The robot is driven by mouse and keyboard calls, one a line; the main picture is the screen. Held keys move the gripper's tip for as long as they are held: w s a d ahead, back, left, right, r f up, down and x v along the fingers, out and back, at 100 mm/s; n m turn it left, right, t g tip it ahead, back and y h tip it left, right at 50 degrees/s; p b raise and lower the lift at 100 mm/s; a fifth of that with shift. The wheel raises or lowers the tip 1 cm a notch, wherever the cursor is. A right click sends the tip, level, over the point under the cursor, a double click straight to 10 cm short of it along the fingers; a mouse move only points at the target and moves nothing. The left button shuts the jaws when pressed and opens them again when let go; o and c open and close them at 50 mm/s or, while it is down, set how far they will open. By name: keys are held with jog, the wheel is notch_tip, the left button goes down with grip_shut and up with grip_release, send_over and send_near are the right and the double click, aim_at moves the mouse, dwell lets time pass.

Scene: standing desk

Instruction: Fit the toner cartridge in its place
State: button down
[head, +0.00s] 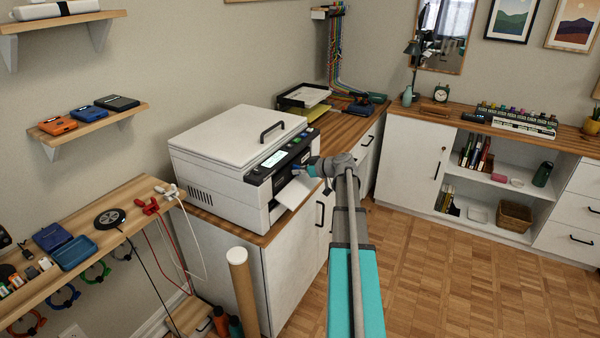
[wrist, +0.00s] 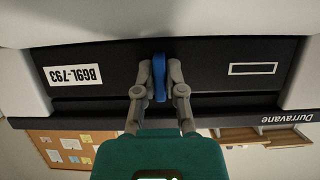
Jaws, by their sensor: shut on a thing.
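The white printer (head: 235,160) stands on the cabinet, with a dark front panel and a small lit screen. My gripper (head: 312,169) is at its front, right of the screen; in the wrist view its fingers (wrist: 160,92) are shut on a blue grip tab (wrist: 159,72). The tab stands out from a black face, which looks like the toner cartridge (wrist: 118,70), between the printer's white sides. The face carries a white label, BG9L-793, upside down in this view, and an outlined rectangle. The cartridge's body is hidden, so its depth in the printer cannot be told.
A sheet of paper (head: 296,191) sticks out of the printer's front below my gripper. A cardboard tube (head: 242,285) stands before the cabinet. A wooden shelf (head: 140,205) with cables and small devices is at the left. The parquet floor (head: 450,275) at the right is clear.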

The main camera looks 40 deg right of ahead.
jog(key=shift+w, duration=0.1)
dwell(0.3)
jog(key=c, duration=0.6)
grip_release()
jog(key=shift+c, duration=0.2)
dwell(0.3)
